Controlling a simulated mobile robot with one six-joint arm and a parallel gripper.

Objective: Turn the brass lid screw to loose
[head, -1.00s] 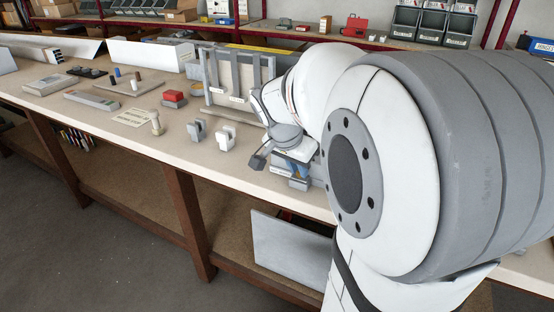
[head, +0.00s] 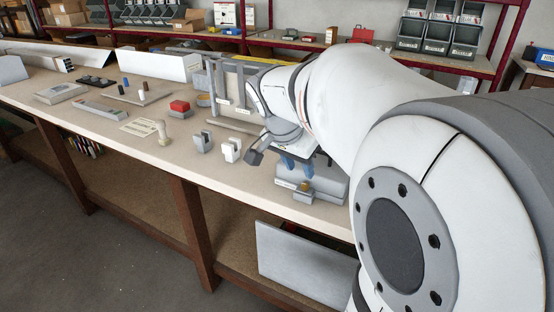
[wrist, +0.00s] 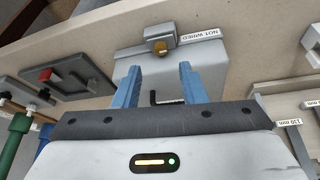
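A grey box (wrist: 205,62) with a "NOT WIRED" label sits on the bench. The brass lid screw (wrist: 160,46) is on a small grey block at the box's edge. In the head view the brass screw (head: 304,186) shows at the front of the box (head: 325,184). My gripper (wrist: 158,72) is open, its two blue fingers apart with nothing held. In the head view my gripper (head: 297,164) is above and behind the screw, apart from it. A black bent handle (wrist: 166,98) shows between the fingers in the wrist view; whether it touches them I cannot tell.
A white holder (head: 230,150) and a grey holder (head: 203,142) stand left of my gripper. A grey rack (head: 232,88) stands behind. A board with a red knob (wrist: 60,76) lies at the left in the wrist view. The bench front edge is close to the box.

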